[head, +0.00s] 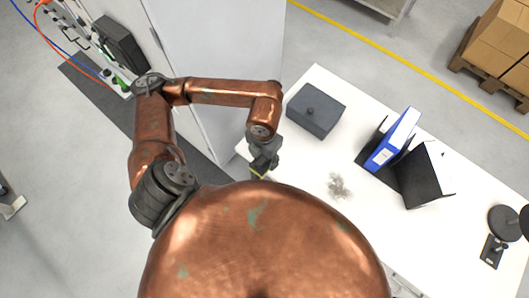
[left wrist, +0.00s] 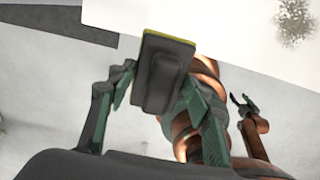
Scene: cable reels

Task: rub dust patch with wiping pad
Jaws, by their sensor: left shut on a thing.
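My left gripper (head: 264,160) is at the table's near left edge, in the head view. In the left wrist view, my left gripper (left wrist: 155,105) is shut on the wiping pad (left wrist: 160,75), a dark grey block with a thin yellow-green layer along its far edge. The pad's yellow edge (head: 258,176) shows slightly below the gripper in the head view. The dust patch (head: 339,186) is a grey speckled smudge on the white table, to the right of the gripper and apart from the pad. It also shows at the left wrist view's top right (left wrist: 295,20). My right gripper (left wrist: 243,102) appears small there, fingers apart and empty.
The white table (head: 385,225) holds a dark box (head: 315,112) behind the dust. A binder holder with a blue binder (head: 393,140) stands right of it. A black round-based object (head: 504,223) is at the far right. The surface around the dust is clear. A grey cabinet (head: 220,50) stands behind the arm.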

